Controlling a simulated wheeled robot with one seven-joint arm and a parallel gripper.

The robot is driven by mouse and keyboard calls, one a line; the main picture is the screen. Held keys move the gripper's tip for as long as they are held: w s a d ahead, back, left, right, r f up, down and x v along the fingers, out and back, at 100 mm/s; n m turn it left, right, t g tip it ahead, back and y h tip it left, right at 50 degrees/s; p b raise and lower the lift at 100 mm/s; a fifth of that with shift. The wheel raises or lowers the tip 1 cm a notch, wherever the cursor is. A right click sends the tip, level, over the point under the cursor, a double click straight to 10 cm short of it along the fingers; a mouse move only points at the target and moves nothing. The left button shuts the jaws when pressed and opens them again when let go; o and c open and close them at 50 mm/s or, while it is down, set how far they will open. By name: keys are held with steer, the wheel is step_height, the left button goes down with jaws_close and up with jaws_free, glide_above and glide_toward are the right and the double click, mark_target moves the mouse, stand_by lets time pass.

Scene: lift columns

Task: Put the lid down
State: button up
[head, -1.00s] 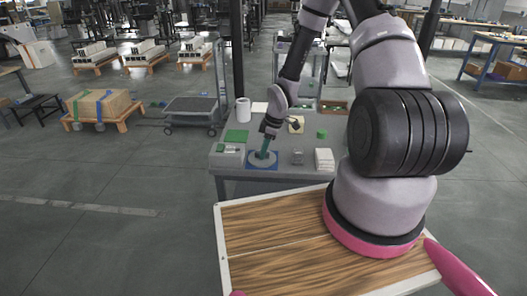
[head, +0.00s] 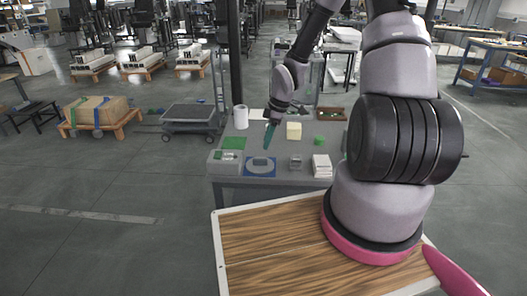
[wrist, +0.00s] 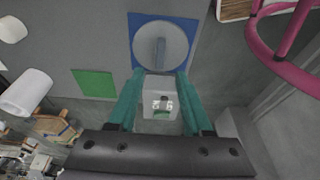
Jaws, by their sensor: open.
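The lid (head: 260,169) is a round grey disc with a raised bar handle. It lies flat on the blue square mat (head: 247,174) near the table's front edge. In the wrist view the lid (wrist: 176,43) shows whole on the blue mat (wrist: 134,19), beyond the fingertips. My gripper (head: 270,134) is above the table, behind and apart from the lid. In the wrist view its green fingers (wrist: 160,80) are spread with nothing held. A pale box (wrist: 148,106) on the table shows between and below them.
The grey table (head: 285,180) also holds a green mat (head: 233,143), a white roll (head: 241,117), a cream block (head: 294,130), a green block (head: 319,141), a small grey holder (head: 295,162) and a white stack (head: 321,166). A wood-topped surface (head: 270,245) is in front.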

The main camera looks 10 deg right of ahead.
steer(key=shift+v, duration=1.75)
steer(key=s+d+r+m+t+h, duration=0.1)
steer(key=s+r+m, duration=0.15)
steer(key=r, duration=0.45)
steer(key=s+d+r+m+t+h, duration=0.1)
steer(key=d+r+m, duration=0.15)
steer(key=r, duration=0.45)
steer(key=s+d+r+m+h, duration=0.1)
steer(key=s+r+m, duration=0.15)
steer(key=r, duration=0.45)
steer(key=s+a+r+m+t+y, duration=0.2)
steer(key=s+r+m+t, duration=0.2)
steer(key=s+r+m, duration=0.7)
steer(key=a+v, duration=0.1)
steer(key=v, duration=0.5)
steer(key=shift+s, duration=0.45)
steer(key=shift+f, duration=0.15)
